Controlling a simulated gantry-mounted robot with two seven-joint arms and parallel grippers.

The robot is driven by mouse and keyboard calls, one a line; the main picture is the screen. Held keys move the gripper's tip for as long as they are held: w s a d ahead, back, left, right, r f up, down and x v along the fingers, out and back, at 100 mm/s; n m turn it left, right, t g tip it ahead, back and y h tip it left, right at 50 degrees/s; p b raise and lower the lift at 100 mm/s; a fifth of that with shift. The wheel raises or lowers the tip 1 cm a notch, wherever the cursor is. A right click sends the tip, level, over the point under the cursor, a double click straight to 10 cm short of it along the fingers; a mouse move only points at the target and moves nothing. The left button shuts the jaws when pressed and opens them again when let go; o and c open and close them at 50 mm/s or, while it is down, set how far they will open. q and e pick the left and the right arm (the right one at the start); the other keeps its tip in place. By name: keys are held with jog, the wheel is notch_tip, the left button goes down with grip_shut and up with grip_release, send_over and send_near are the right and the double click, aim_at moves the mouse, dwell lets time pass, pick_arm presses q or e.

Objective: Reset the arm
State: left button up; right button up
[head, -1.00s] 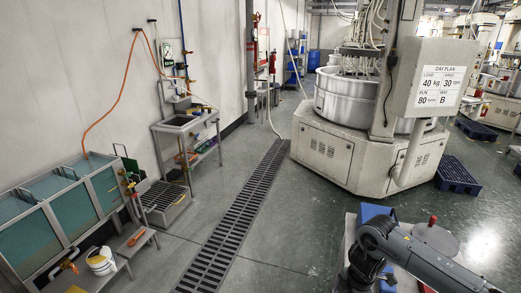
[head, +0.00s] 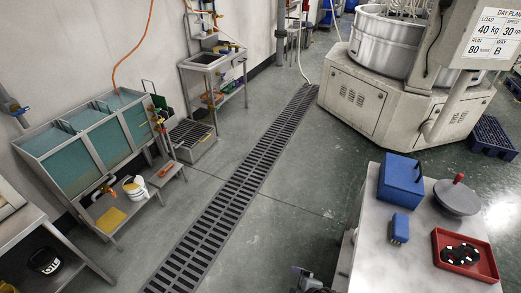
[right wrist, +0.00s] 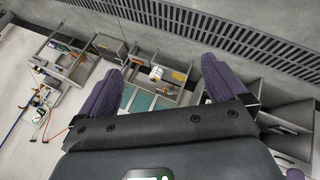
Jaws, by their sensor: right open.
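My right gripper (right wrist: 163,80) shows in the right wrist view, its two purple fingers spread wide with nothing between them. It hangs in the air, with the floor grating and the wall-side tanks far beyond it. In the head view only a small grey piece that may be my arm shows at the bottom edge, left of the bench. My left gripper is in neither view.
A bench (head: 374,262) at lower right bears a blue box (head: 400,182), a small blue block (head: 400,228), a round grey plate (head: 457,197) and a red tray (head: 450,265) with black pieces. The floor along the drain grating (head: 235,195) is clear.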

jog(key=s+d+r+m+g+h, duration=0.1)
jog(key=s+d+r+m+h, duration=0.15)
jog(key=s+d, duration=0.45)
jog(key=s+d+r+m+g+h, duration=0.1)
jog(key=s+d+m+h, duration=0.1)
jog(key=s+d+m, duration=0.35)
jog(key=s+d+r+m+g+h, duration=0.1)
jog(key=s+d+m+h, duration=0.15)
jog(key=s+d, duration=0.55)
jog(key=a+m+y, duration=0.1)
jog(key=a, duration=0.1)
jog(key=a+m+y, duration=0.1)
jog(key=a, duration=0.2)
jog(key=w+a+f+m+y, duration=0.1)
jog(key=a, duration=0.2)
notch_tip(320, 180, up, 30)
jog(key=p, duration=3)
jog(key=shift+a, duration=0.3)
jog(key=shift+r+m, duration=0.1)
jog(key=shift+m, duration=0.15)
